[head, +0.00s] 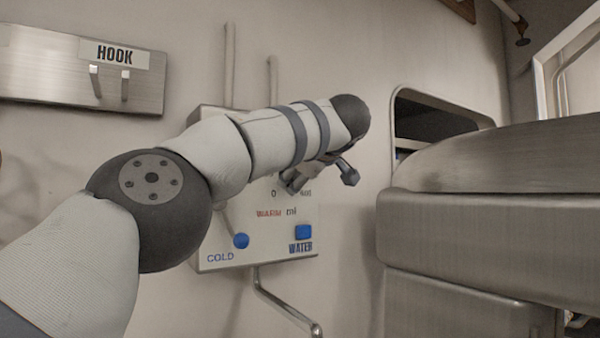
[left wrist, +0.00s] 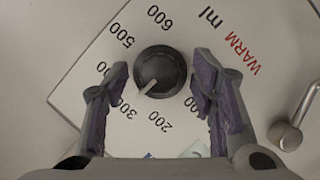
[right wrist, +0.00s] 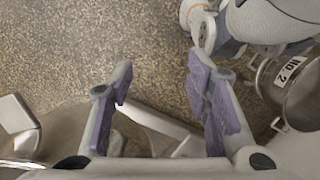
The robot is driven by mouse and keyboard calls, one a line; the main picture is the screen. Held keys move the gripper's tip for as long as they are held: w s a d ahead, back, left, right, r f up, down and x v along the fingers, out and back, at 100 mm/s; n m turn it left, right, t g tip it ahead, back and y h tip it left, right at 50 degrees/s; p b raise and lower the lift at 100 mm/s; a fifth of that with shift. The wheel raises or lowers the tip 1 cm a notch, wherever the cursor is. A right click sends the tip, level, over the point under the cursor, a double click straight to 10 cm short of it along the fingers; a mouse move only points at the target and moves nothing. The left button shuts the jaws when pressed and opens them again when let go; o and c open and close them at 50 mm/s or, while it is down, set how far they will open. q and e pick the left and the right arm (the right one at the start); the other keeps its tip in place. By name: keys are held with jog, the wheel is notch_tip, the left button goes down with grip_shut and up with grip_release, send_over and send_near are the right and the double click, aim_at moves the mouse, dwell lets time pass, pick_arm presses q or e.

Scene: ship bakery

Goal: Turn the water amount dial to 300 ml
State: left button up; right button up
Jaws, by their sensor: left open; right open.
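The water amount dial (left wrist: 160,72) is a dark round knob with a white pointer. The pointer aims down-left in the left wrist view, between the 200 and 300 marks and nearer 300. The dial is on a pale control panel (head: 270,226) on the wall. In the head view my left arm and gripper hide it. My left gripper (head: 320,175) is at the panel, open, with its purple-padded fingers on either side of the dial in the left wrist view (left wrist: 160,65). Gaps show between pads and dial. My right gripper (right wrist: 160,68) is open and empty above a speckled floor.
A blue-tipped lever (head: 241,241) beside COLD and a blue WATER button (head: 302,232) are low on the panel. A bent metal pipe (head: 285,308) hangs below. A HOOK rack (head: 40,68) is left. A large metal unit (head: 480,245) fills the right.

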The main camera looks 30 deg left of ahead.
pick_arm(q)
jog(key=v, duration=1.2)
jog(key=shift+d+f, duration=0.1)
jog(key=shift+f, duration=0.05)
